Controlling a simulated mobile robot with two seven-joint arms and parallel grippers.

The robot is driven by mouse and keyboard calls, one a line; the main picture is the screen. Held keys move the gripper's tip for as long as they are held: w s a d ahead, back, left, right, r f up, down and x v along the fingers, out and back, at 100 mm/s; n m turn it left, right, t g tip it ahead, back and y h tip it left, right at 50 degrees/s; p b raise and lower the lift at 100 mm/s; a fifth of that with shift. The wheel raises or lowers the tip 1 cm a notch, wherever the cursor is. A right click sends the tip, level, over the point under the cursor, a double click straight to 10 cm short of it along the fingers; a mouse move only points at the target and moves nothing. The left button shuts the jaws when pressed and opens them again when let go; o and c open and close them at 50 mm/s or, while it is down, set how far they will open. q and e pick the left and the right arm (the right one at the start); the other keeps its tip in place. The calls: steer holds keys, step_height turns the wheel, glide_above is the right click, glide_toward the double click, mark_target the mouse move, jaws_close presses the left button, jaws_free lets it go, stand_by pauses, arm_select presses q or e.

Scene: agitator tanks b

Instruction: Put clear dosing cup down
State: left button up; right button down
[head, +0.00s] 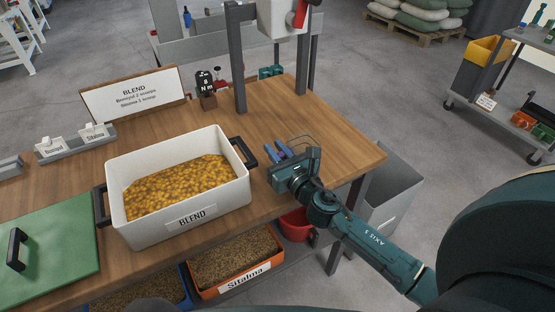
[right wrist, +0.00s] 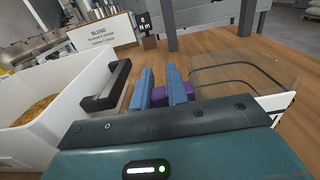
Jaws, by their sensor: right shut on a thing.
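My right gripper (head: 277,151) is over the wooden bench, just right of the white blend tub's black handle. Its blue fingers are shut on a purple piece (right wrist: 173,91), seen between them in the right wrist view. The clear dosing cup (head: 301,141) is see-through with dark outlines and lies just beyond and right of the fingers. It also shows right of the fingers in the right wrist view (right wrist: 238,74). The purple piece looks like its grip. I cannot tell whether the cup touches the bench. My left gripper is not in view.
The white BLEND tub (head: 238,190) holds yellow pellets. A grey post (head: 239,75) and a small display (head: 206,88) stand behind. Bare bench (head: 335,143) lies to the right, ending at its edge. An orange Sitalma bin (head: 210,292) sits below.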

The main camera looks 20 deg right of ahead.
steer(key=shift+f, duration=0.9)
steer(key=shift+r, duration=0.15)
steer(key=c, duration=1.4)
jaws_free()
